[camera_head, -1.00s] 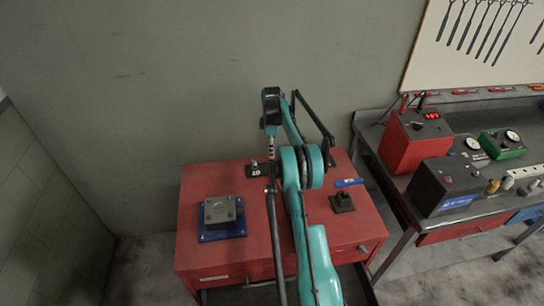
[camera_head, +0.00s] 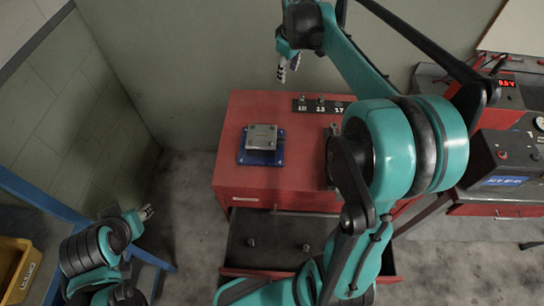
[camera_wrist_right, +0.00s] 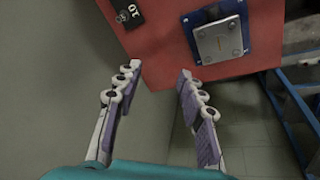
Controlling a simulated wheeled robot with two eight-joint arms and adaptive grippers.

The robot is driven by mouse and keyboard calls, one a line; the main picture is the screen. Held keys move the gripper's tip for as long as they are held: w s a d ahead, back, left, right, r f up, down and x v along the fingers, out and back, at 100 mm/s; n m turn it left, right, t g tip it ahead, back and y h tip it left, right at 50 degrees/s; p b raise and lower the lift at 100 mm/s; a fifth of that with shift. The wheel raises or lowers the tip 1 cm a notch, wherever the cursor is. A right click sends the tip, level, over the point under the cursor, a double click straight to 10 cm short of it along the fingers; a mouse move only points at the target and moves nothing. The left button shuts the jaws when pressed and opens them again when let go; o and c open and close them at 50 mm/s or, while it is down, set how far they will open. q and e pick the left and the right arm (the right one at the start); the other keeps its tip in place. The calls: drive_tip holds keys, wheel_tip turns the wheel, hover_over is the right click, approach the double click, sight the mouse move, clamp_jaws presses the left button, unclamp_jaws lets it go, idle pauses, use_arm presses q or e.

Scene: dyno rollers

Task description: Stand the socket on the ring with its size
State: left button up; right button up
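A black strip (camera_head: 321,106) with several white size numbers and small round fittings lies at the back of the red cabinet top. The number 10 end of the strip (camera_wrist_right: 128,12) shows at the top of the right wrist view. Two small dark round things (camera_head: 250,242) (camera_head: 303,248) are in the open drawer; I cannot tell whether they are sockets. My right gripper (camera_head: 285,66) is beyond the cabinet's back edge. In the right wrist view its fingers (camera_wrist_right: 158,74) are apart with nothing between them. My left gripper (camera_head: 147,212) is left of the cabinet, too small to read.
A metal block (camera_head: 262,136) sits on a blue plate (camera_head: 247,156) on the red cabinet top (camera_head: 297,170). The drawer (camera_head: 275,250) stands open below. My right arm hides the cabinet's right part. A workbench with instruments (camera_head: 500,165) is at right, a yellow bin (camera_head: 18,268) at lower left.

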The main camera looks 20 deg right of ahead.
drive_tip(key=s+a+f+m+t, duration=0.2)
drive_tip(key=s+a+f, duration=0.1)
drive_tip(key=s+a, duration=0.5)
drive_tip(key=s+a+f+m+t+y, duration=0.1)
drive_tip(key=s+a+f+m+t, duration=0.1)
drive_tip(key=s+a, duration=0.6)
drive_tip(key=s+f+m, duration=0.1)
drive_tip(key=s+f, duration=0.1)
drive_tip(key=s, duration=0.4)
drive_tip(key=shift+s+f, duration=0.2)
drive_tip(key=shift+s, duration=0.1)
drive_tip(key=shift+a, duration=0.1)
